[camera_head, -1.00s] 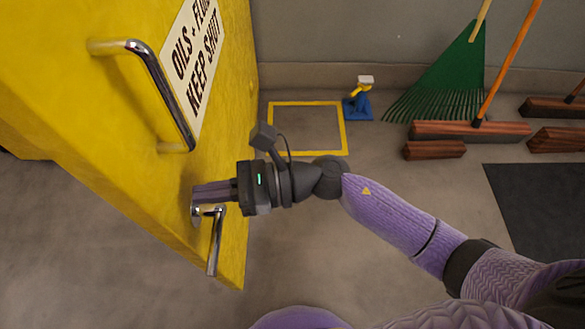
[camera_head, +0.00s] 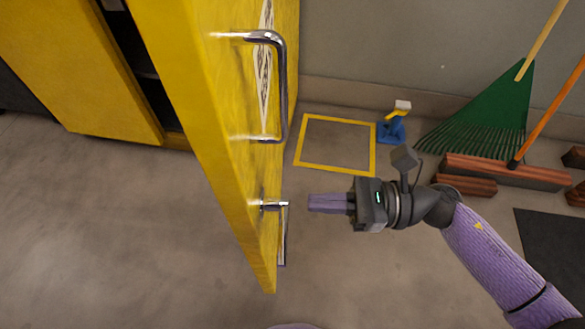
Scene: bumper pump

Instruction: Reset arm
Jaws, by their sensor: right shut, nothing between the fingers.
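My right gripper (camera_head: 328,203) is shut and empty, its fingers pointing left. It is just right of the yellow cabinet door (camera_head: 215,110), with a small gap to the door's metal lever handle (camera_head: 283,235). My right arm (camera_head: 495,255) reaches in from the lower right. The door stands open, seen nearly edge-on, with a chrome pull handle (camera_head: 281,85) above the lever. My left gripper is not in view.
The yellow cabinet (camera_head: 75,65) is at the upper left with a dark opening. A yellow floor square (camera_head: 336,170), a blue pump-like item (camera_head: 391,130), a green rake (camera_head: 490,110) and a wooden broom head (camera_head: 510,172) lie toward the wall. Floor below the gripper is clear.

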